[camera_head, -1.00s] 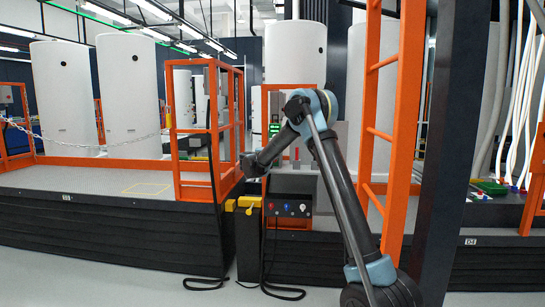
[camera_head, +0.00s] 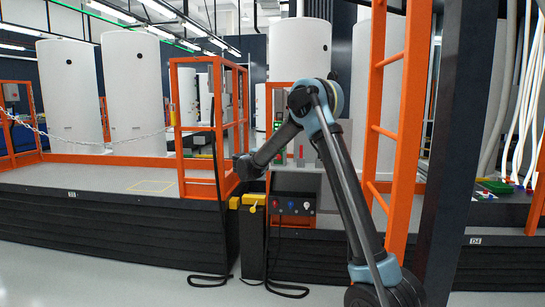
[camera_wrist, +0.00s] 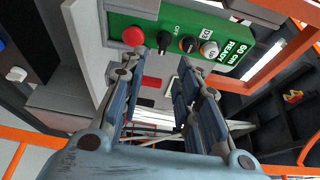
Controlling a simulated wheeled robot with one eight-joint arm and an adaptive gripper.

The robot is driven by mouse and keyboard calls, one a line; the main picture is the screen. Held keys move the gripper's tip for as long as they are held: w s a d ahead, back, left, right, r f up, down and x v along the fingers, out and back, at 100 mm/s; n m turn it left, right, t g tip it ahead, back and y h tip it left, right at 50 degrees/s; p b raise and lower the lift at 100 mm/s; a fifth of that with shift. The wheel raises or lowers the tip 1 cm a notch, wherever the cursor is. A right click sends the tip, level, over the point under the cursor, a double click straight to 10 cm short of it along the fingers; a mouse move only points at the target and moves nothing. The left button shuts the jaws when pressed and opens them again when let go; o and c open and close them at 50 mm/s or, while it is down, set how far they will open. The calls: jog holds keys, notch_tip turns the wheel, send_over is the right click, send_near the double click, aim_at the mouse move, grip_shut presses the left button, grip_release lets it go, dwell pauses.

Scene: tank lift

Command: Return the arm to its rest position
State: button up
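My arm reaches up from the lower right in the head view, bends at a blue-grey elbow and slopes down to the left. My gripper (camera_head: 243,168) is at its far end, in front of the orange-railed platform's right side; its fingers are too small to read there. In the wrist view my gripper (camera_wrist: 160,85) shows two blue-grey fingers apart with nothing held between them. Beyond the fingertips is a green control panel (camera_wrist: 170,45) with a red button (camera_wrist: 133,36), several knobs and a "60 CM READY" label. Contact with the panel is not visible.
An orange railing (camera_head: 212,130) stands behind my gripper on the raised platform (camera_head: 110,180). A dark box with coloured knobs (camera_head: 291,205) and yellow-topped posts (camera_head: 252,200) are below. An orange ladder (camera_head: 390,130) and dark column (camera_head: 455,150) stand right. White tanks (camera_head: 65,90) stand behind.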

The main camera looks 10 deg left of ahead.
jog(key=s+d+r+n+t+y, duration=0.1)
jog(key=d+r+n+t+y, duration=0.1)
jog(key=r+n+y, duration=0.3)
jog(key=s+d+r+n+t+y, duration=0.2)
jog(key=d+r, duration=0.1)
jog(key=r, duration=0.4)
jog(key=s+d+r+n+g+y, duration=0.2)
jog(key=s+d+n+g+y, duration=0.15)
jog(key=s+n+y, duration=0.5)
jog(key=s+d+f+n+g+h, duration=0.2)
jog(key=s+d+f+g, duration=0.3)
jog(key=s, duration=1.1)
jog(key=s+d+f+n+g+h, duration=0.3)
jog(key=s+d+f, duration=0.9)
jog(key=s+f, duration=0.4)
jog(key=s+d+f+n+g+h, duration=0.2)
jog(key=s+d+f+g, duration=0.4)
jog(key=s+f, duration=0.8)
jog(key=s+d+h, duration=0.1)
jog(key=s+d, duration=0.1)
jog(key=s, duration=0.1)
jog(key=shift+d+f+n+g, duration=0.2)
jog(key=shift+d+n+g, duration=0.1)
jog(key=shift+n+g, duration=0.05)
